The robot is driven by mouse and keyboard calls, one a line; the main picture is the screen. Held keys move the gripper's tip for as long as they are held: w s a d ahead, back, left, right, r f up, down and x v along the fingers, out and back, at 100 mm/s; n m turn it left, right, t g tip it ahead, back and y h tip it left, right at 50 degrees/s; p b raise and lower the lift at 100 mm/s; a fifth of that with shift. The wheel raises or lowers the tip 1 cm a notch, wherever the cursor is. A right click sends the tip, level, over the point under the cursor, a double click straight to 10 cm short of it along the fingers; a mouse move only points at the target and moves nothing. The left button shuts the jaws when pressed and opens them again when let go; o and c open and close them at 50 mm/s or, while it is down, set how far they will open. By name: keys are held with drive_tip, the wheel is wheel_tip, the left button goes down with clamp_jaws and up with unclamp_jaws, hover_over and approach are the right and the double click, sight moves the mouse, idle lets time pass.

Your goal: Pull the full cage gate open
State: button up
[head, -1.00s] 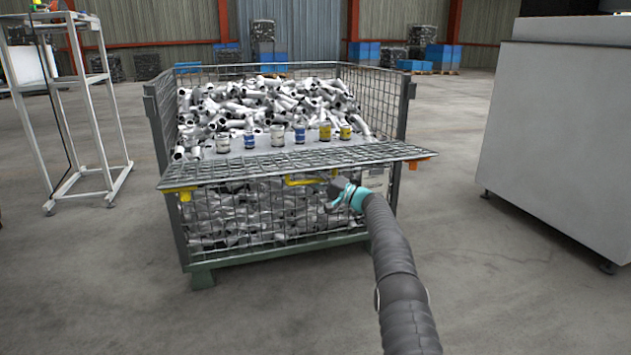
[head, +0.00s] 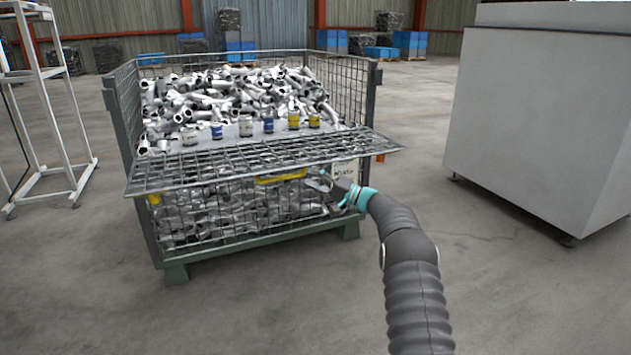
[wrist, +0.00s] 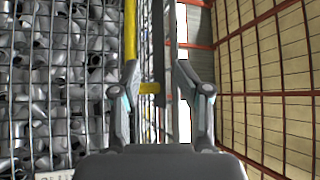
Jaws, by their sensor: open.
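The full cage (head: 123,115) is a wire-mesh crate heaped with grey metal pipe pieces. Its front mesh flap (head: 200,172) sticks out nearly level toward me. A yellow handle bar (head: 282,177) shows at the flap's front edge. My gripper (head: 318,181) is open at the right end of this bar, pointing left. In the wrist view, the yellow bar (wrist: 130,30) runs up beside the left finger, and its short yellow end reaches between the open fingers (wrist: 158,78). I cannot tell whether a finger touches it.
Several small cans and jars (head: 268,126) stand in a row behind the flap. A large grey cabinet (head: 540,110) stands to the right, and a white frame stand (head: 45,100) to the left. The concrete floor in front is clear.

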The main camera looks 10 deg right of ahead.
drive_tip(key=shift+s+d+f, duration=0.1)
drive_tip(key=shift+s+d, duration=0.1)
